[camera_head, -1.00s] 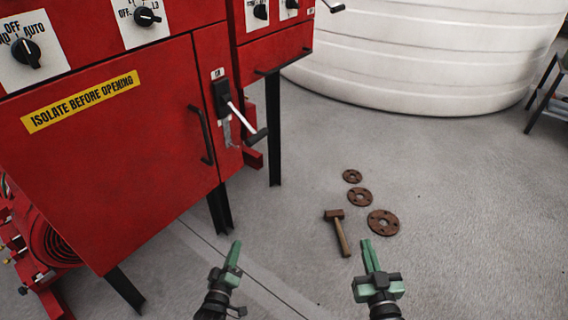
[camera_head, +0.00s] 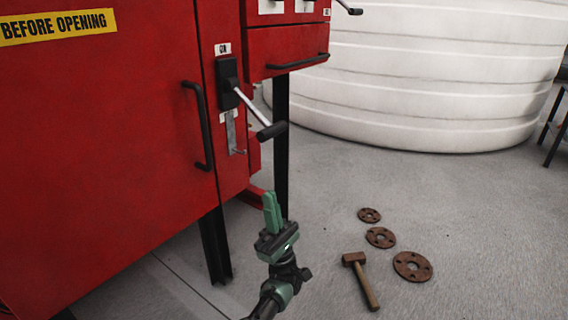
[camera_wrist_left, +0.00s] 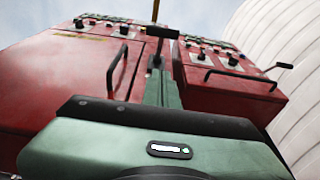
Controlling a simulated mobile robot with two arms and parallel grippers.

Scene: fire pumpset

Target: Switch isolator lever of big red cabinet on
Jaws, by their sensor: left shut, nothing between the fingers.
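The big red cabinet (camera_head: 110,130) fills the left of the head view. Its isolator lever (camera_head: 251,107) sticks out from a black switch body (camera_head: 228,83), slanting down and right to a black grip (camera_head: 271,131). An "ON" label (camera_head: 222,48) is above the switch body; a lower label is partly covered. My left gripper (camera_head: 272,200) is shut and empty, pointing up below the grip, apart from it in the head view. In the left wrist view, the shut fingers (camera_wrist_left: 163,75) point toward the lever's grip (camera_wrist_left: 163,32). My right gripper is not in view.
A black door handle (camera_head: 199,125) is left of the lever. A second red cabinet (camera_head: 287,48) with its handle (camera_head: 298,61) stands behind right. A hammer (camera_head: 361,280) and rusty flanges (camera_head: 412,265) lie on the floor. A white tank (camera_head: 420,80) is behind.

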